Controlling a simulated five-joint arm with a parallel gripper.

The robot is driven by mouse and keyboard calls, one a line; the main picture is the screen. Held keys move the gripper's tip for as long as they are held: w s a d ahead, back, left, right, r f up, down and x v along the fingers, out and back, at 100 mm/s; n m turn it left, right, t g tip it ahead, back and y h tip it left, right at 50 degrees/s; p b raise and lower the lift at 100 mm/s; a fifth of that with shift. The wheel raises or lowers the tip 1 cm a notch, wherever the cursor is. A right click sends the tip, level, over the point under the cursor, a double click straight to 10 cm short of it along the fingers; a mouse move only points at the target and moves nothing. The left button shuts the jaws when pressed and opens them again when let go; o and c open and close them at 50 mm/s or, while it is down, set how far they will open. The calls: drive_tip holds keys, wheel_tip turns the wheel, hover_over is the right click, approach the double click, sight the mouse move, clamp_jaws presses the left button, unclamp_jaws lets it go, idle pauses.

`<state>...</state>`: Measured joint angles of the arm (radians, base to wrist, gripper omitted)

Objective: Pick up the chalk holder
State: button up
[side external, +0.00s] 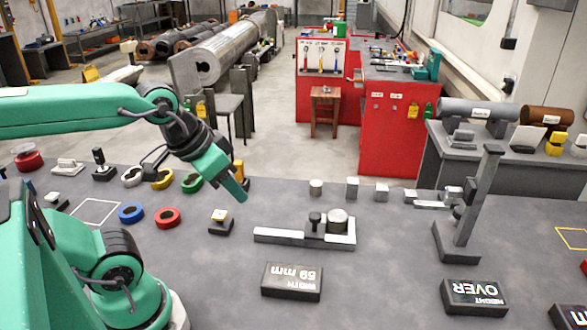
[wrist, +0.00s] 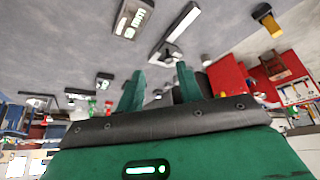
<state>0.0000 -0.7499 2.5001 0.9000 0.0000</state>
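I cannot tell for certain which item is the chalk holder. A small dark block with a pale and yellowish top (side external: 220,222) stands on the grey table (side external: 205,280), below and left of my gripper in the side view. My gripper (side external: 238,192) hangs tilted above the table, its green fingers pointing down and right. In the wrist view its two green fingers (wrist: 160,72) stand apart, with nothing held between them. The side view shows the fingers nearly edge-on, overlapping.
A blue ring (side external: 131,212), a red ring (side external: 167,217) and a green ring (side external: 192,182) lie on the left. A grey bar fixture (side external: 290,237) lies right of my gripper, and an upright stand (side external: 468,215) is farther right. A "59 mm" block (side external: 291,281) is in front.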

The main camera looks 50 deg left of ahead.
drive_tip(key=o, duration=0.3)
idle(0.4)
